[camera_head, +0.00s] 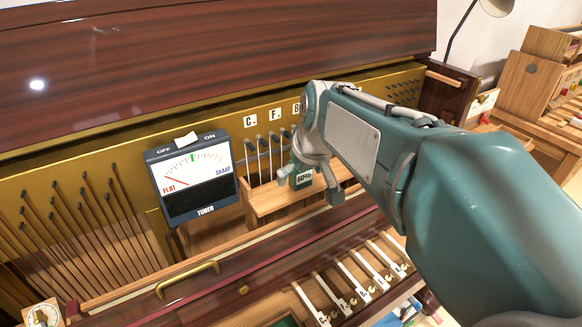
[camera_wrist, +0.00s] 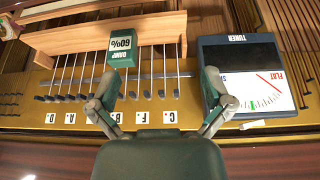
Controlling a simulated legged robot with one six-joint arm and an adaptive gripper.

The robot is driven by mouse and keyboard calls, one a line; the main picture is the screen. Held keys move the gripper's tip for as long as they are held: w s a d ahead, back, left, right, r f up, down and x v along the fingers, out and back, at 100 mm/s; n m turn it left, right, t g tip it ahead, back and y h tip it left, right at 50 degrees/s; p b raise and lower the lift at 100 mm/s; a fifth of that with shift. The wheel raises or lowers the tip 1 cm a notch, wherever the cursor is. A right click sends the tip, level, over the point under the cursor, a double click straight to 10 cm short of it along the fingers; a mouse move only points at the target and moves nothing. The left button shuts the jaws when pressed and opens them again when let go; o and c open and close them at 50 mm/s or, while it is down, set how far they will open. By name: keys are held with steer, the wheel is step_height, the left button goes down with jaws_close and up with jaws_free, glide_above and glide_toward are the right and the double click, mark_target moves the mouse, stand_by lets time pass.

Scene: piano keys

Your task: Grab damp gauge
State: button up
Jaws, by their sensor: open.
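The damp gauge (camera_wrist: 122,43) is a small green box with a white face reading 60% and DAMP. In the wrist view it is at the wooden shelf, upside down in the picture. It also shows in the head view (camera_head: 304,179), partly hidden by my gripper (camera_head: 310,187). In the wrist view my gripper (camera_wrist: 159,80) is open, with nothing between its fingers. The gauge is beyond the fingertips, nearer the left finger than the right. I cannot tell whether a finger touches it.
A tuner (camera_head: 194,180) with a needle dial stands left of the gauge in the head view. The wooden shelf (camera_head: 262,207), lettered hammers (camera_head: 262,143), piano keys (camera_head: 320,303) and a brass handle (camera_head: 188,279) surround the area. A dark wooden panel (camera_head: 200,60) rises behind.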

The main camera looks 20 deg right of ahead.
steer(key=w+d+f, duration=0.1)
steer(key=w+d, duration=0.3)
steer(key=w, duration=0.3)
glide_above(298, 181)
steer(key=s+d, duration=0.2)
steer(key=d, duration=0.1)
step_height(298, 181, down, 3)
steer(key=shift+n, duration=0.4)
steer(key=x, duration=0.7)
steer(key=a+x, duration=0.1)
steer(key=x, duration=0.3)
steer(key=shift+w, duration=0.25)
steer(key=shift+s, duration=0.1)
steer(key=c, duration=0.9)
